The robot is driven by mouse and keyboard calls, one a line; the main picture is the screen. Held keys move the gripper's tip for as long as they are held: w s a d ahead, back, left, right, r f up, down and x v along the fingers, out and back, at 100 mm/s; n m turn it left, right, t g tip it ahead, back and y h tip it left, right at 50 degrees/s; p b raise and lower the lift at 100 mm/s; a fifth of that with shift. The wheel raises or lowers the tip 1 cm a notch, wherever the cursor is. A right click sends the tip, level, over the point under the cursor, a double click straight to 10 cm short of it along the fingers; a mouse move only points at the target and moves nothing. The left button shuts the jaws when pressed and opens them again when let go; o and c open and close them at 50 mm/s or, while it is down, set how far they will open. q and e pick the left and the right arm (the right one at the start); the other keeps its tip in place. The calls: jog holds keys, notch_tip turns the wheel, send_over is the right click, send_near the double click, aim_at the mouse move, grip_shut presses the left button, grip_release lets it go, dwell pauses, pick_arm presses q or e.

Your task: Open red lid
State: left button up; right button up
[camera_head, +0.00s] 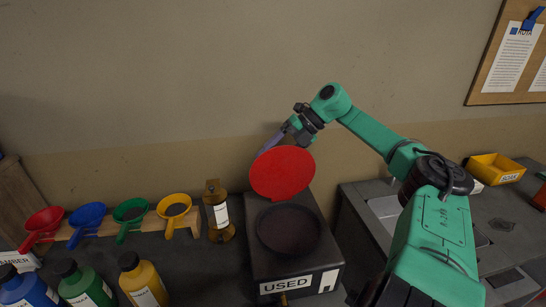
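The red lid (282,174) stands raised and tilted at the back of the black drum box (262,262) labelled "USED". The round dark opening (289,230) below it is uncovered. My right gripper (276,142) is at the lid's upper back edge, coming from behind the lid. Its fingertips are partly hidden by the lid, so whether it is open, shut or touching is unclear. My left gripper is not in view.
Red, blue, green and yellow funnels (174,209) sit on a wooden rack at the left. Several bottles (142,277) stand in front of them. An amber container (218,212) is close to the drum's left. A yellow bin (493,168) is at the right.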

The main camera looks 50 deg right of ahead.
jog(key=v, duration=1.4)
jog(key=shift+d+r, duration=0.15)
jog(key=shift+d, duration=0.05)
